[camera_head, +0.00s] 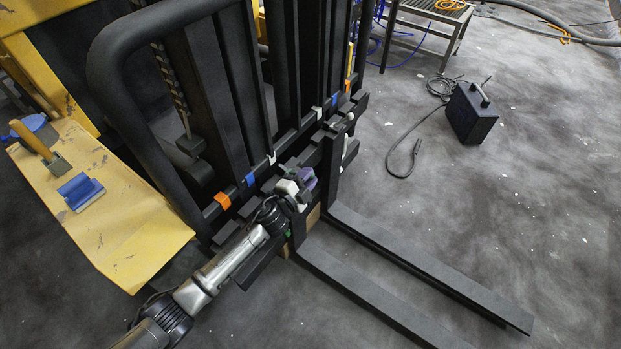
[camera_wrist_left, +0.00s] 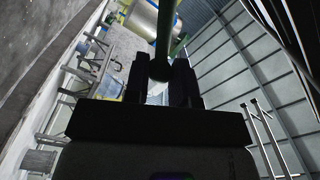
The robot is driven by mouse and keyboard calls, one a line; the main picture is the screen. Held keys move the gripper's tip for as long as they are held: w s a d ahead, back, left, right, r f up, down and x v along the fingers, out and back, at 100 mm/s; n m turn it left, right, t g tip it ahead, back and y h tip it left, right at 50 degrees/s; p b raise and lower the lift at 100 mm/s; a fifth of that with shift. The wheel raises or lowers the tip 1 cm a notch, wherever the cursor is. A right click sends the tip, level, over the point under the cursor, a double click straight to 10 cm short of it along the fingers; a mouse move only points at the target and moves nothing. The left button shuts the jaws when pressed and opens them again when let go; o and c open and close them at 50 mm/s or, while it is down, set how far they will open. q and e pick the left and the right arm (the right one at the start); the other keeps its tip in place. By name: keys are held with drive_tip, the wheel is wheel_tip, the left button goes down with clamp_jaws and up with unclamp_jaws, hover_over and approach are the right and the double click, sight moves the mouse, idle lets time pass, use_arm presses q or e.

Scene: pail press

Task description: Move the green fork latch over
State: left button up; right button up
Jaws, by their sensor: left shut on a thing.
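The green fork latch shows in the left wrist view as a dark green rod with a rounded end (camera_wrist_left: 160,68), between the two dark fingers of my left gripper (camera_wrist_left: 160,80). My left gripper is shut on it. In the head view my left gripper (camera_head: 298,187) is at the fork carriage (camera_head: 330,150), near the base of the nearer fork (camera_head: 370,290). There the latch is mostly hidden behind the gripper and wrist, and I cannot make out its exact position. The farther fork (camera_head: 430,265) runs beside the nearer one. My right gripper is not in view.
The forklift's black mast (camera_head: 215,90) and curved guard bar (camera_head: 130,110) stand close beside my left arm. A dark case (camera_head: 470,113) with a cable stands on otherwise open floor.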

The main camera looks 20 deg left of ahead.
use_arm(q)
drive_tip(key=shift+a+r, duration=0.2)
drive_tip(key=shift+r, duration=0.2)
drive_tip(key=shift+o, duration=0.2)
drive_tip(key=shift+w+a+r+p, duration=0.3)
drive_tip(key=shift+a+r+p, duration=0.6)
drive_tip(key=shift+p, duration=0.2)
drive_tip(key=o, duration=0.8)
drive_tip(key=shift+a, duration=0.2)
drive_tip(key=shift+d, duration=0.15)
drive_tip(key=shift+s, duration=0.1)
